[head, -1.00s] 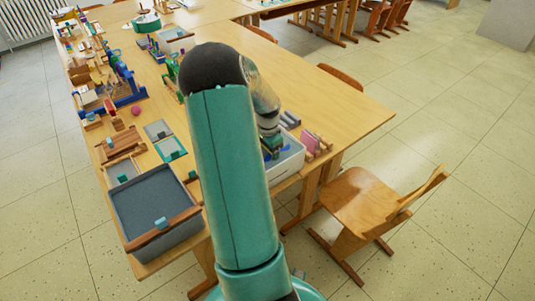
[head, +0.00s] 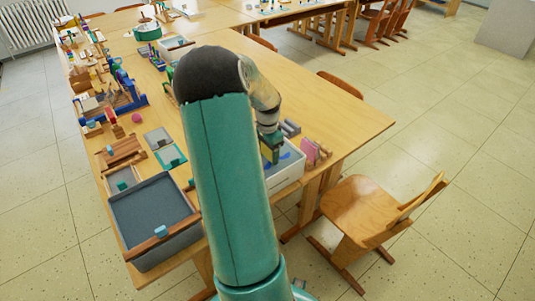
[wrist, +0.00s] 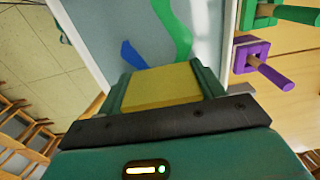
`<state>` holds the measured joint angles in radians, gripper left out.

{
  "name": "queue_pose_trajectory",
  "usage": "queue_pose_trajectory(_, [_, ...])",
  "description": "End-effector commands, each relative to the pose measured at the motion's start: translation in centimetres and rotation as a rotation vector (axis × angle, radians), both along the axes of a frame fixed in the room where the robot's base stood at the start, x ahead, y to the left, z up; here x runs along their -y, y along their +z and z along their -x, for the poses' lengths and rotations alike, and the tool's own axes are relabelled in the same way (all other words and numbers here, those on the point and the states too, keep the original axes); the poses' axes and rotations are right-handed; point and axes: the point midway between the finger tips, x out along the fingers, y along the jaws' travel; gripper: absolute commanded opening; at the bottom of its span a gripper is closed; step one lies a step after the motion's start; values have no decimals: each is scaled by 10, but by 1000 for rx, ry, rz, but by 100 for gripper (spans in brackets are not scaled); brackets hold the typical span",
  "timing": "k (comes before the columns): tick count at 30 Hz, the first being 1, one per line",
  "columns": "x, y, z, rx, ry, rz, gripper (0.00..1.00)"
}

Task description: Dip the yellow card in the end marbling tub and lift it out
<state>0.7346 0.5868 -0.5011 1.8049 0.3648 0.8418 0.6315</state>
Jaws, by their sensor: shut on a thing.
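My gripper (wrist: 165,90) is shut on the yellow card (wrist: 163,86), which lies between its two green fingers in the wrist view. Past the card is the marbling tub (wrist: 85,45), white-walled, with grey-blue liquid and blue and green swirls. In the head view my gripper (head: 270,148) is over the left part of this white tub (head: 287,180), which stands at the table's right edge. The card cannot be made out in the head view. I cannot tell whether its far edge touches the liquid.
Purple (wrist: 250,54) and green handled tools lie beside the tub. A pink item in a wooden rack (head: 311,152) stands right of it. A dark grey tub with a wooden bar (head: 165,240) is at the table's front left. A wooden chair (head: 362,212) stands on the right.

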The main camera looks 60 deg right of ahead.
Motion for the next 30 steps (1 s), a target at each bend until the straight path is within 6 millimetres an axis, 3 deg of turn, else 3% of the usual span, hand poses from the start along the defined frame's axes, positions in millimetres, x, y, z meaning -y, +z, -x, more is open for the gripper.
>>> queue_pose_trajectory(30, [0, 46, 0, 0, 1, 0, 51])
